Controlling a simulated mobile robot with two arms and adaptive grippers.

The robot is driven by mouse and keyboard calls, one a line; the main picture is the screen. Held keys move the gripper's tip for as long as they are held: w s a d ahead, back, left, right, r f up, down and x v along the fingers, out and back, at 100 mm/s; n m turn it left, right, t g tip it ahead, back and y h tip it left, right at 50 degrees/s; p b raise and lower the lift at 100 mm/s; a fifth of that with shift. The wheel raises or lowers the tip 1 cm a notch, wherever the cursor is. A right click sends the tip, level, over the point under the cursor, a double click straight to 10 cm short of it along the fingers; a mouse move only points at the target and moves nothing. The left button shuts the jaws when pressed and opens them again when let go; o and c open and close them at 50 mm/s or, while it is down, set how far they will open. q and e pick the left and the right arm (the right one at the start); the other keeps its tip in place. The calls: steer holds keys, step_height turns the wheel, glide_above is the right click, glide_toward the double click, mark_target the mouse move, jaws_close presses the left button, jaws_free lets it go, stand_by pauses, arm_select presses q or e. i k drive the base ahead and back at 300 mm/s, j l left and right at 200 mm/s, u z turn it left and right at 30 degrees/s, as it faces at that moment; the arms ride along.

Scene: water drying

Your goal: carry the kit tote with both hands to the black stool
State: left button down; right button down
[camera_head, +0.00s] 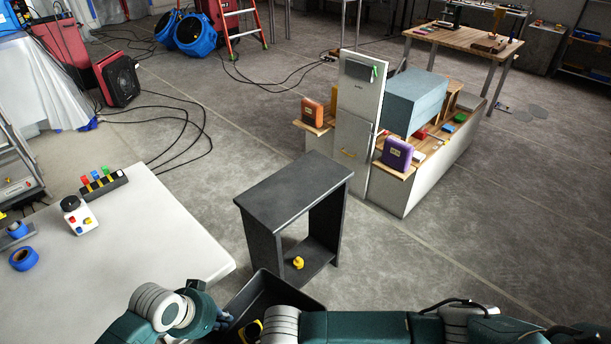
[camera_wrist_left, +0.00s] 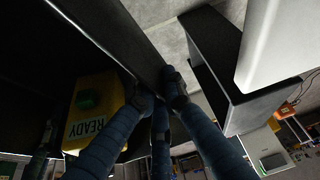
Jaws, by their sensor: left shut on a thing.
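The kit tote (camera_head: 268,288) is a black open box at the bottom middle of the head view, close in front of the black stool (camera_head: 290,196). My left gripper (camera_head: 222,320) is shut on the tote's left wall. In the left wrist view its blue-grey fingers (camera_wrist_left: 163,88) close on the dark wall. A yellow block marked READY (camera_wrist_left: 92,110) is inside the tote; part of it shows in the head view (camera_head: 249,332). My right arm crosses the bottom of the head view; its gripper is hidden there. A dark finger-like shape at the left wrist view's left edge may be it.
The stool's top is bare; a small yellow object (camera_head: 298,262) sits on its lower shelf. A white table (camera_head: 150,235) with gadgets and tape is at left. A workbench with a tall white panel (camera_head: 357,125) stands behind the stool. Open floor lies to the right.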

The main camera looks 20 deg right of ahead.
mark_target(296, 185)
steer(key=i+l+u, duration=0.15)
steer(key=l, duration=0.75)
steer(key=l+u, duration=0.15)
steer(key=l, duration=0.75)
steer(key=i+l+u, duration=0.1)
steer(key=i+l, duration=0.35)
steer(key=l, duration=0.15)
steer(key=i, duration=1.1)
